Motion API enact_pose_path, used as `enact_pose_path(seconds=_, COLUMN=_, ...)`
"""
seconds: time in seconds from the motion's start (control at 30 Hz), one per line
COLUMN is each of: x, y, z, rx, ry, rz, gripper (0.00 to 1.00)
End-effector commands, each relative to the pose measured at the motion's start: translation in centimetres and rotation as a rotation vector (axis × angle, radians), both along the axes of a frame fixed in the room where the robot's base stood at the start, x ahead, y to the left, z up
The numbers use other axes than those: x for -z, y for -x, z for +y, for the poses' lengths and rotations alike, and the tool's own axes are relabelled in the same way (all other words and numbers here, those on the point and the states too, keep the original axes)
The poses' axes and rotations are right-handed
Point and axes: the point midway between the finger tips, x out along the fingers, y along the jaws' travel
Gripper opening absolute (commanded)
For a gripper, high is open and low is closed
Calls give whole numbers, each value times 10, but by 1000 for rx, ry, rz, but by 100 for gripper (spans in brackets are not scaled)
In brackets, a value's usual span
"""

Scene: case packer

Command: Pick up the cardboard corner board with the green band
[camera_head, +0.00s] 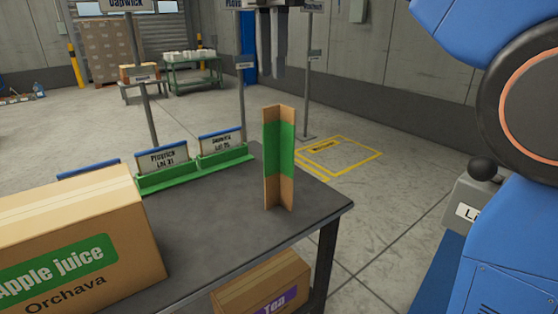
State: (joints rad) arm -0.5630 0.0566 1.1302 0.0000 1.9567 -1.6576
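The cardboard corner board (271,190) with the green band (272,145) stands upright near the right end of the dark table. It is a tall brown L-shaped piece, and the green band wraps its middle. My gripper (264,76) hangs at the top centre of the view, its two grey fingers pointing down. The fingers are apart with nothing between them. In the picture they end above the board's top, not touching it.
A large apple juice carton (80,225) stands on the table (225,235) at left. Behind it are green holders (195,173) with lot signs. A tea carton (262,287) sits below the table. Sign posts (307,95) stand behind. Floor at right is mostly clear.

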Motion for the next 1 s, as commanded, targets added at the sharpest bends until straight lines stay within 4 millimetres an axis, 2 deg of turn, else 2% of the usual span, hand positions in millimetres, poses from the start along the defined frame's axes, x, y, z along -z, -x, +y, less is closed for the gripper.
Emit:
enact_pose_path(seconds=0.5, x=89, y=1, z=-1, rx=3, ry=0, rz=0, gripper=26)
enact_pose_path(seconds=0.63, x=104, y=1, z=-1, rx=3, ry=-1, rz=-1, gripper=26)
enact_pose_path(seconds=0.87, x=116, y=1, z=0, rx=3, ry=-1, rz=-1, gripper=26)
enact_pose_path(seconds=1.0, x=134, y=3, z=1, rx=2, ry=0, rz=0, gripper=26)
